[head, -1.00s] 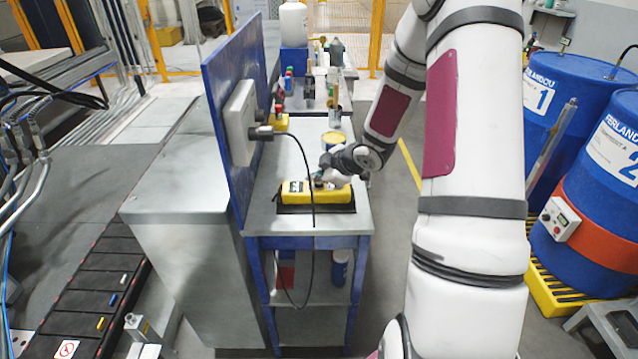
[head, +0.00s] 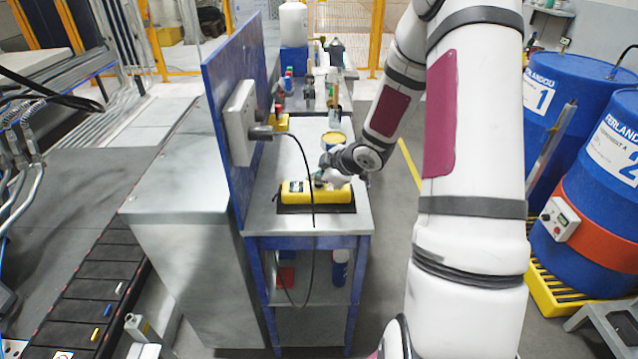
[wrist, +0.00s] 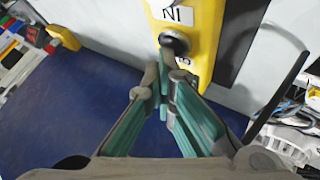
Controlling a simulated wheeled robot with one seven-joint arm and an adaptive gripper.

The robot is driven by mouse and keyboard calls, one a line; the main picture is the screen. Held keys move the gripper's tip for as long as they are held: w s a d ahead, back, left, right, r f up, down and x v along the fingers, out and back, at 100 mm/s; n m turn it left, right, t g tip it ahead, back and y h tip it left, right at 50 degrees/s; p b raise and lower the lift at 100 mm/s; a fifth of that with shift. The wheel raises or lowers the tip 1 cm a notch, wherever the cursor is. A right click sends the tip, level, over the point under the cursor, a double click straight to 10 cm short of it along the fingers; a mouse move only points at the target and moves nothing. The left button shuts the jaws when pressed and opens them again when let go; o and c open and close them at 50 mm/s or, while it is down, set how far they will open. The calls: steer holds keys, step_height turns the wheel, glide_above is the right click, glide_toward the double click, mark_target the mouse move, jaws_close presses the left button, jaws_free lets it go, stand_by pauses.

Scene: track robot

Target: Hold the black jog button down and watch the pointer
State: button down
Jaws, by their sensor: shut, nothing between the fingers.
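The yellow control box (head: 305,192) lies on a dark mat on the blue-framed bench. In the wrist view the yellow box (wrist: 206,40) carries a white label, and a dark round button (wrist: 173,43) in a grey ring sits below it. My gripper (wrist: 166,68) is shut, with its teal-padded fingertips at this button. The tips hide part of the button, so I cannot tell how far it is pressed. In the head view my gripper (head: 325,177) is over the box, small and partly hidden. I cannot make out a pointer in either view.
A black cable (head: 310,160) hangs from a grey wall box (head: 240,122) on the blue panel, past the yellow box. Bottles and a can stand farther back. Blue drums (head: 610,165) stand at right. A dark segmented track (head: 85,300) runs along the left floor.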

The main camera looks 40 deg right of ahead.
mark_target(318, 186)
steer(key=shift+r, duration=0.1)
steer(key=shift+r+p, duration=0.8)
steer(key=shift+p, duration=0.15)
step_height(318, 186, up, 4)
steer(key=p, duration=0.3)
steer(key=shift+s+f, duration=0.1)
steer(key=shift+f, duration=0.15)
steer(key=shift+r+p, duration=0.75)
steer(key=shift+p, duration=0.15)
